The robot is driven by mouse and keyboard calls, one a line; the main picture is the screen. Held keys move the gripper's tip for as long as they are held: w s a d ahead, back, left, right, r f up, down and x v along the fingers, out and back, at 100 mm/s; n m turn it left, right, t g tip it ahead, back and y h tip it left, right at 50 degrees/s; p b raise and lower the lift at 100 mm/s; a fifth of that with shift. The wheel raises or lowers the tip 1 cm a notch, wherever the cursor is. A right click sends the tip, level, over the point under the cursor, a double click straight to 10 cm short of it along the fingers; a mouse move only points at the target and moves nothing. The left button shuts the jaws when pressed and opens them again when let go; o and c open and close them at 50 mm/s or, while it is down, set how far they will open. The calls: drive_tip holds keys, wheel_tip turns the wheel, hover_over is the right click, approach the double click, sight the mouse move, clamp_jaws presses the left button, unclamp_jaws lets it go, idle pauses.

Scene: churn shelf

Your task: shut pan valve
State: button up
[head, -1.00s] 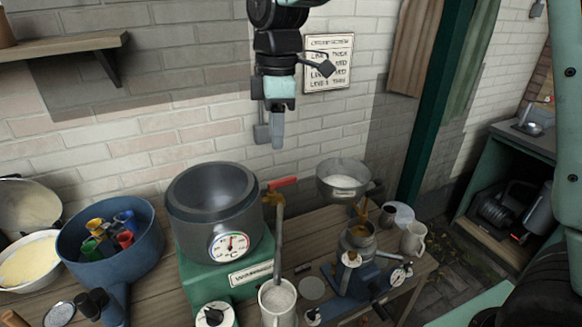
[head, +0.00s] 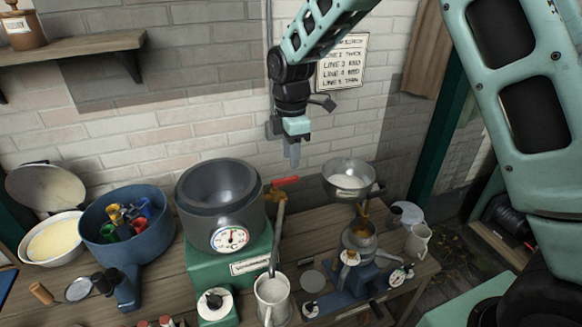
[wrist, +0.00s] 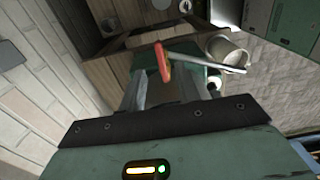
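The dark grey pan (head: 215,215), with a round dial on its front, stands on a green base (head: 225,262). A brass valve (head: 272,196) with a red lever (head: 285,181) is on its right side. A pale grey column runs from the valve down to a mug (head: 272,292); I cannot tell whether it is pipe or liquid. My gripper (head: 292,158) points down above the red lever, apart from it. In the wrist view its two fingers are spread and empty, and the red lever (wrist: 162,62) shows beyond them.
A grey bowl (head: 350,187) sits above a blue-based device (head: 350,290) on the right. A blue pot (head: 105,255) of coloured items and a cream-filled bowl (head: 55,240) stand left. The brick wall is close behind my gripper.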

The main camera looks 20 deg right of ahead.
sight(291, 177)
wheel_tip(291, 177, down, 6)
drive_tip(key=shift+r+p, duration=0.1)
drive_tip(key=shift+p, duration=0.6)
drive_tip(key=shift+c, duration=0.3)
clamp_jaws()
